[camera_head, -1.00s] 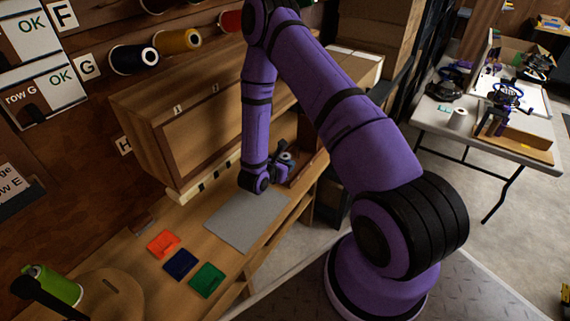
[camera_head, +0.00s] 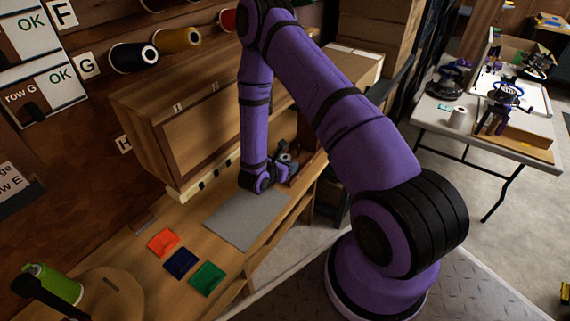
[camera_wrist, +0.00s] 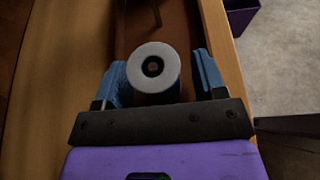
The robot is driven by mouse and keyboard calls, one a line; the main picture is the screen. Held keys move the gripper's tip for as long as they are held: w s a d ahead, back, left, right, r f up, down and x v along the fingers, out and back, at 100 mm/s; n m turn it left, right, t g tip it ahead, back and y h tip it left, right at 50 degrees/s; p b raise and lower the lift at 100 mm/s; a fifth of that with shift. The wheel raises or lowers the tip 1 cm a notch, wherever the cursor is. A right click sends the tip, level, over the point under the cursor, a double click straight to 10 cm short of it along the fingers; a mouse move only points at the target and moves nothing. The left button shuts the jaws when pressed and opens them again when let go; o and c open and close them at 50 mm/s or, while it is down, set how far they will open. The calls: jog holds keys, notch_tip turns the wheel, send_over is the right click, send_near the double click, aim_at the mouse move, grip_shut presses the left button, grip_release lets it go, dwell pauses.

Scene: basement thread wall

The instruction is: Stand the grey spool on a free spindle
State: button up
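The grey spool (camera_wrist: 140,77) shows in the wrist view, its pale round end with a dark centre hole facing the camera. My gripper (camera_wrist: 160,80) is around it, one blue finger on each side. A dark gap shows between the spool and the right finger; the left finger is very close to it, and I cannot tell whether it touches. In the head view my gripper (camera_head: 288,160) is low at the far end of the bench, and the spool is not clear there. Several short pale pegs (camera_head: 201,187) line the wall under the cabinet; they look bare.
A wooden cabinet (camera_head: 190,130) overhangs the bench beside my arm. A grey mat (camera_head: 240,219) and orange (camera_head: 163,242), blue (camera_head: 181,264) and green (camera_head: 207,279) squares lie nearer. Navy (camera_head: 134,58) and ochre (camera_head: 178,41) spools hang above. A green spool (camera_head: 55,285) is at lower left.

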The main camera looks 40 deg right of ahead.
jog(key=v, duration=1)
jog(key=shift+s+a+r, duration=0.1)
jog(key=shift+a, duration=0.25)
jog(key=s+d+r+m+g+y, duration=0.1)
jog(key=s+d+r+m+g, duration=0.15)
jog(key=r+m, duration=0.7)
jog(key=s+d+r+m+g, duration=0.2)
jog(key=s+r+g, duration=0.15)
jog(key=r, duration=1.25)
jog(key=s+a+r+m+t+y, duration=0.3)
jog(key=s+a+r+m+y, duration=0.1)
jog(key=s+r, duration=0.4)
jog(key=s+a+r+m+t+y, duration=0.3)
jog(key=s+r+m+y, duration=0.3)
jog(key=s+r, duration=0.3)
jog(key=shift+a+r+t+y, duration=0.4)
jog(key=shift+a+r+y, duration=0.3)
jog(key=shift+r, duration=0.4)
jog(key=shift+d+m, duration=0.15)
jog(key=shift+m, duration=0.1)
